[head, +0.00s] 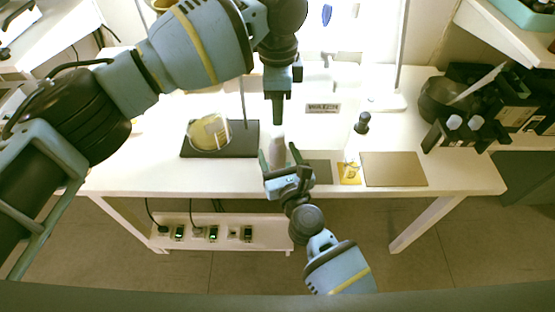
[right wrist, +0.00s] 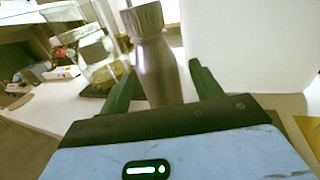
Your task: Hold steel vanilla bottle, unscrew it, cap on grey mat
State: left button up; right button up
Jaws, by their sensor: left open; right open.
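The steel bottle (right wrist: 158,70) stands upright with its ribbed cap (right wrist: 143,19) on, in the right wrist view. In the head view the bottle (head: 277,145) is a pale shape near the table's front. My right gripper (head: 281,160) is open, with a finger to either side of the bottle's lower body; contact cannot be told. My left gripper (head: 279,98) points down above the bottle, open and empty; its finger gap is hard to see from here. A small grey mat (head: 320,172) lies just right of the bottle, partly hidden by my right gripper.
A glass vessel (head: 208,134) stands on a dark tray (head: 248,140) to the left. A yellow card (head: 349,173), a tan mat (head: 393,170) and a small dark bottle (head: 362,124) are to the right. A dark bowl (head: 440,103) and black boxes fill the right end.

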jog(key=shift+w+a, duration=0.1)
jog(key=shift+w, duration=0.3)
grip_shut()
